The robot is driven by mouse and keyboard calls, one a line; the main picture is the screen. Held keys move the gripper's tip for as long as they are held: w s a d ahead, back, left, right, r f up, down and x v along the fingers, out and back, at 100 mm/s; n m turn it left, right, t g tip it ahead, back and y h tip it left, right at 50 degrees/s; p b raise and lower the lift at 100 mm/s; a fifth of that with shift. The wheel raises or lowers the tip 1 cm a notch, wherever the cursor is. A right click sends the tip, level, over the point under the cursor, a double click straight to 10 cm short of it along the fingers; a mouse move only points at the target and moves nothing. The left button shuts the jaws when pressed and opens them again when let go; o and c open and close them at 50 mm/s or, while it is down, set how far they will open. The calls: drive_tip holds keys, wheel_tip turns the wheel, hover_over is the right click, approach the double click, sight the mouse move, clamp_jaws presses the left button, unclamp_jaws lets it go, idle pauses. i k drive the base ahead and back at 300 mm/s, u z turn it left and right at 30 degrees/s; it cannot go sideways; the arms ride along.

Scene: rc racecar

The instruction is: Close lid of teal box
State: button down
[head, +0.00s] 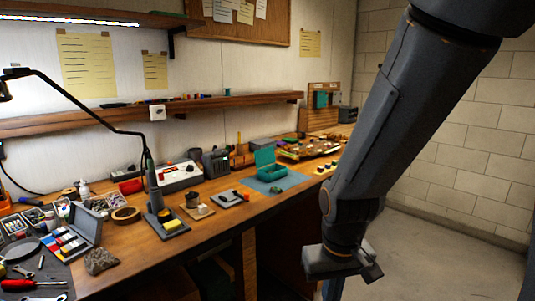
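The teal box (271,173) sits on a blue-grey mat (292,181) on the workbench, near the middle of the head view. Its lid (265,156) appears raised, standing up at the back left of the box, so the box looks open. My gripper (342,264) hangs low at the right, in front of the bench edge and well apart from the box. Its fingers are too unclear to tell whether they are open or shut. I see nothing held in it.
A small dark green item (276,190) lies in front of the box. A circuit-like assembly (312,147) lies behind it to the right. Small pots (325,167) stand at the bench's front edge. Tools and a lamp (90,109) crowd the left. Open floor (430,255) lies at right.

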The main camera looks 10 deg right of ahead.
sight(264, 156)
drive_tip(key=z, duration=0.65)
drive_tip(key=i, duration=1.35)
drive_tip(key=u, duration=0.9)
